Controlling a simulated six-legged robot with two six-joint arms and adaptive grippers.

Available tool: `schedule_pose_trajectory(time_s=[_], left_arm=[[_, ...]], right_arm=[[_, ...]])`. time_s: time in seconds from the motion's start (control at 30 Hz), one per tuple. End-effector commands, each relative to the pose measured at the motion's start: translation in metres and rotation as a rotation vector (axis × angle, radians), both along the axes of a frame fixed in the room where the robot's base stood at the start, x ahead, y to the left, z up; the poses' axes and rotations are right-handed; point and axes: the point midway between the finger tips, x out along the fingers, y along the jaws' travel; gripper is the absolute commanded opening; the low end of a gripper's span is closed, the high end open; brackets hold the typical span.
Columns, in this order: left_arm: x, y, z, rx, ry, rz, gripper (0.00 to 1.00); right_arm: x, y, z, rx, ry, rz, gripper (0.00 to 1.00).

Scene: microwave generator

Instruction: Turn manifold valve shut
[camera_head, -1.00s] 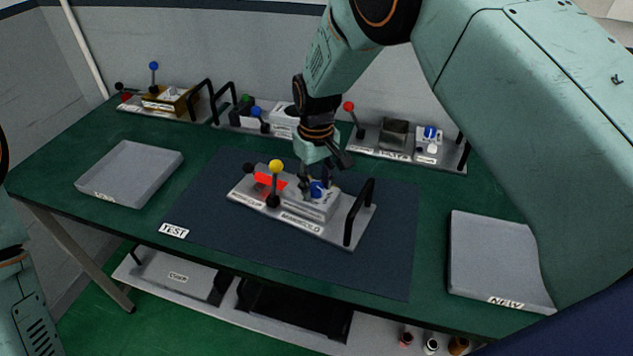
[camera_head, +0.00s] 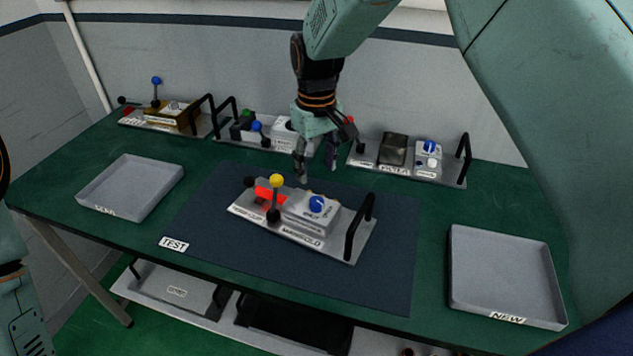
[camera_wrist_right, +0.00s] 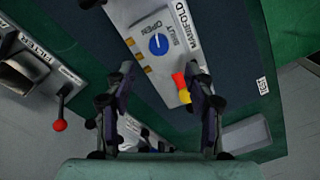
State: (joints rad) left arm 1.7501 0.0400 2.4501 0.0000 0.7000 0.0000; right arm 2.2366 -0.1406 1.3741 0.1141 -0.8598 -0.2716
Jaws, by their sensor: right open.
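The manifold plate (camera_head: 260,214), labelled MANIFOLD, lies on the dark mat. On its grey block is the blue valve knob (camera_head: 317,204). The knob shows uncovered in the right wrist view (camera_wrist_right: 158,44), with OPEN and SHUT lettering beside it. Its white mark points roughly up in that view; I cannot tell which word it lines up with. My right gripper (camera_head: 317,174) is open and empty, above and behind the block, apart from the knob. Its two fingers (camera_wrist_right: 160,100) show apart in the right wrist view. My left gripper is out of view.
A yellow-ball lever (camera_head: 276,182) and a black handle (camera_head: 358,228) stand up from the plate. A FILTER module (camera_head: 393,150) and other lever modules line the back. Empty trays stand at left (camera_head: 130,188) and right (camera_head: 505,275). The front of the mat (camera_head: 250,260) is clear.

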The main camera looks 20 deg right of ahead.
Motion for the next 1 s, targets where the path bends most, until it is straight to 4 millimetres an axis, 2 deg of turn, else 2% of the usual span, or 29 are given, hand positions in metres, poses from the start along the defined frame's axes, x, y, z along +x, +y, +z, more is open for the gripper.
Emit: schedule_pose_trajectory(time_s=[0.1,0.3,0.57,0.67,0.7,0.77,1.0], left_arm=[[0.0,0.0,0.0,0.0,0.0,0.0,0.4],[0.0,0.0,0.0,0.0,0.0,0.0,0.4],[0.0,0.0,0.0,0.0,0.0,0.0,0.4],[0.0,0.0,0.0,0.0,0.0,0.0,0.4],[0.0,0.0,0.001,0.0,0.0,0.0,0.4],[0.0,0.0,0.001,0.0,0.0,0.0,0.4],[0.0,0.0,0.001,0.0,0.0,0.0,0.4]], right_arm=[[0.0,0.0,0.016,-0.001,-0.001,0.0,0.54],[0.0,0.0,0.026,0.0,0.0,0.0,0.54],[0.0,0.0,0.026,0.0,0.0,0.001,0.54],[-0.005,0.0,0.014,0.0,0.023,0.0,0.54],[-0.007,0.0,0.004,0.001,0.036,0.03,0.54],[-0.006,-0.001,0.001,0.002,0.034,0.111,0.54],[-0.003,-0.001,-0.012,0.005,0.02,0.566,0.54]])
